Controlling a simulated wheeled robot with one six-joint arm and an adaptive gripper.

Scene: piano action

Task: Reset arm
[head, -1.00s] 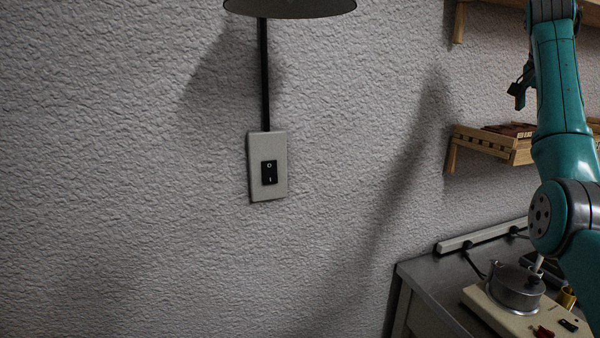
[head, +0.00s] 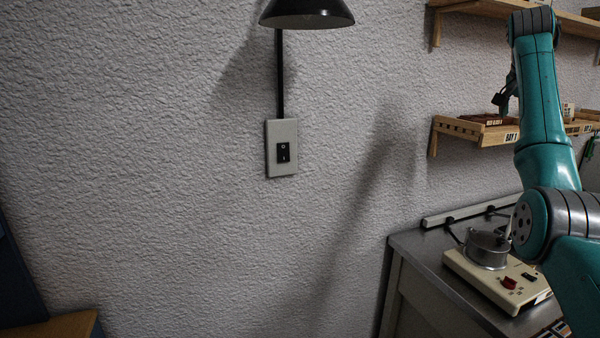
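My teal arm rises along the right side of the head view, bent at a joint above the bench. A dark part of my gripper (head: 505,96) shows at the left edge of the upper arm link, in front of the wall and near the shelf. Most of it is hidden behind the arm, and its fingers are too small and dark to read. I see nothing clearly held in it.
A wall switch (head: 282,148) sits below a black lamp (head: 307,10). A wooden shelf (head: 465,128) labelled "BAY 1" holds small items. A metal bench (head: 412,243) carries a cream device (head: 470,275) with a metal pot (head: 488,250). The left wall is bare.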

